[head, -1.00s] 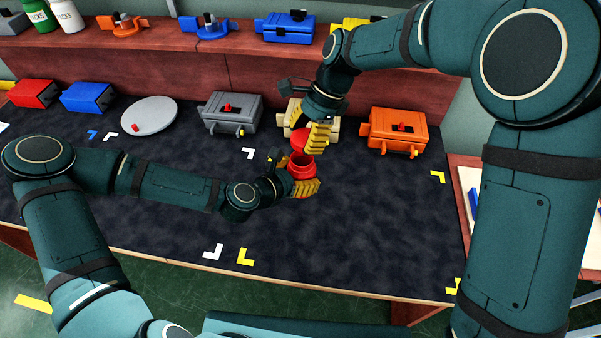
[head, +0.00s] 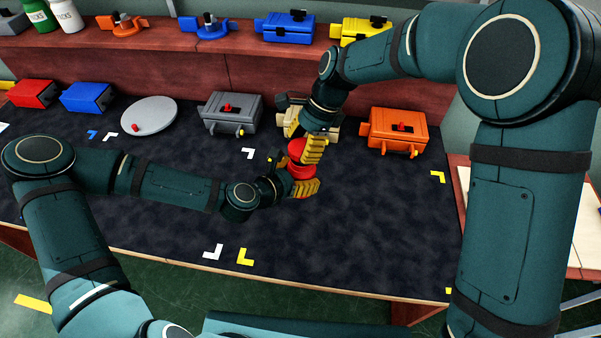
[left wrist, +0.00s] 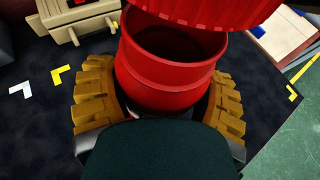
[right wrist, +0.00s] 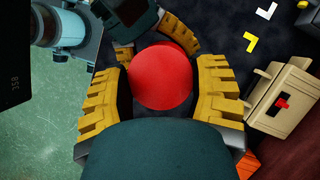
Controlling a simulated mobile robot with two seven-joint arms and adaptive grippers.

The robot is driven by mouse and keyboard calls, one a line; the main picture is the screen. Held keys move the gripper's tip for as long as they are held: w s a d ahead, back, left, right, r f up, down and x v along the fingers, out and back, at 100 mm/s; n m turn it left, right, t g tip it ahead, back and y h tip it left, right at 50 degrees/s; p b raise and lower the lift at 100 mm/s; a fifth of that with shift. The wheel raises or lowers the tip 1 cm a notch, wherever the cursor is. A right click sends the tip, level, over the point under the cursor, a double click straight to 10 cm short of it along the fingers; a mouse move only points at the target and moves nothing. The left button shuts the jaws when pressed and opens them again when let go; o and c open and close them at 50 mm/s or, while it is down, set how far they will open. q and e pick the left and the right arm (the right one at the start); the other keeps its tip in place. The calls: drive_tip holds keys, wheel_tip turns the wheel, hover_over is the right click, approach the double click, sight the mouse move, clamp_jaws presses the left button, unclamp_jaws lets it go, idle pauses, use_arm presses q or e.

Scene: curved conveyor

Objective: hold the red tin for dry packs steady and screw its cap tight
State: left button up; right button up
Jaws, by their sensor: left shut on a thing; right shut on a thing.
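The red tin (head: 303,174) stands between the yellow-padded fingers of my left gripper (head: 296,182), which is shut on its body. In the left wrist view the tin's mouth (left wrist: 175,50) is partly open to view, with a dark inside. The red cap (head: 296,150) is held by my right gripper (head: 307,147), just above the tin. Its ridged rim (left wrist: 220,12) shows over the mouth in the left wrist view, with a gap between them. In the right wrist view the cap's round top (right wrist: 160,76) lies between the fingers and hides the tin.
A cream box (head: 290,122) stands right behind the grippers. A grey box (head: 230,113) is to the left and an orange box (head: 398,130) to the right. A round grey plate (head: 150,116) lies further left.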

sight(301, 174)
drive_tip(key=shift+f, duration=0.2)
idle(0.6)
drive_tip(key=shift+f, duration=0.9)
drive_tip(key=shift+f, duration=0.5)
use_arm(q)
clamp_jaws()
use_arm(e)
drive_tip(key=m+t, duration=0.1)
drive_tip(key=m, duration=0.1)
drive_tip(key=m+t, duration=0.1)
drive_tip(key=m, duration=0.2)
drive_tip(key=shift+s+y, duration=0.15)
drive_tip(key=shift+y, duration=0.15)
drive_tip(key=m+t, duration=0.1)
drive_tip(key=m, duration=0.2)
drive_tip(key=shift+a+m, duration=0.1)
drive_tip(key=shift+m, duration=0.2)
drive_tip(key=shift+m+t, duration=0.5)
drive_tip(key=shift+m, duration=0.3)
